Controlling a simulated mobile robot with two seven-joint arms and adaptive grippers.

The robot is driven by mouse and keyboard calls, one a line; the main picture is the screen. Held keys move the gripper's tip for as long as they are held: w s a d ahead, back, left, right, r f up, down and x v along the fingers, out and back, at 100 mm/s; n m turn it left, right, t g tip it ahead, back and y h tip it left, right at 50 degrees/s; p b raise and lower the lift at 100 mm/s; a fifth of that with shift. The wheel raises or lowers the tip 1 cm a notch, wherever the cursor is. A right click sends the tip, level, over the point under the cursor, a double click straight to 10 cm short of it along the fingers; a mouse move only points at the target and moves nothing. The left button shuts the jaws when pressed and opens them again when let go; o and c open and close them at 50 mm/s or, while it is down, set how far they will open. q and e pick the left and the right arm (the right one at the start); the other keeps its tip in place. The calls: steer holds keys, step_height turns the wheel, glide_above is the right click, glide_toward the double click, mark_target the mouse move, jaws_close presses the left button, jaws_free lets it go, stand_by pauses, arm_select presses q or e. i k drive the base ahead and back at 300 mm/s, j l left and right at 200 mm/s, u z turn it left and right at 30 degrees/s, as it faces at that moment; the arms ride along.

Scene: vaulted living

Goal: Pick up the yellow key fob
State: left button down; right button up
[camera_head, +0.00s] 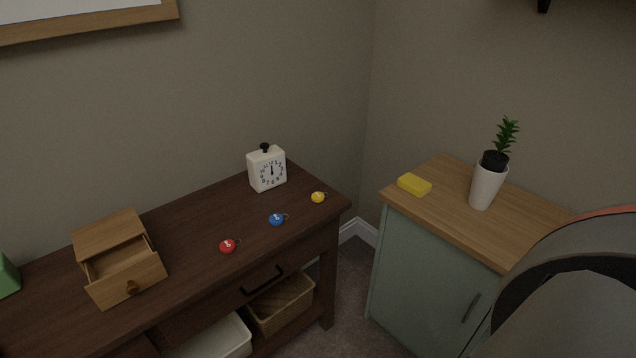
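The yellow key fob (318,197) is a small round tag with a ring. It lies on the dark wooden console table (190,234), near the right end and close to the front edge. A blue key fob (276,219) and a red key fob (228,246) lie in a row to its left, apart from each other. Neither gripper can be made out. A large grey curved part at the lower right seems to be mine.
A white clock (266,168) stands behind the fobs. A small wooden box (111,236) with its drawer open sits left. Across a gap, a green cabinet (419,264) bears a yellow sponge (414,185) and a potted plant (487,186). Walls rise behind.

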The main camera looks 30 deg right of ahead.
mark_target(317, 197)
steer(key=z, duration=1.05)
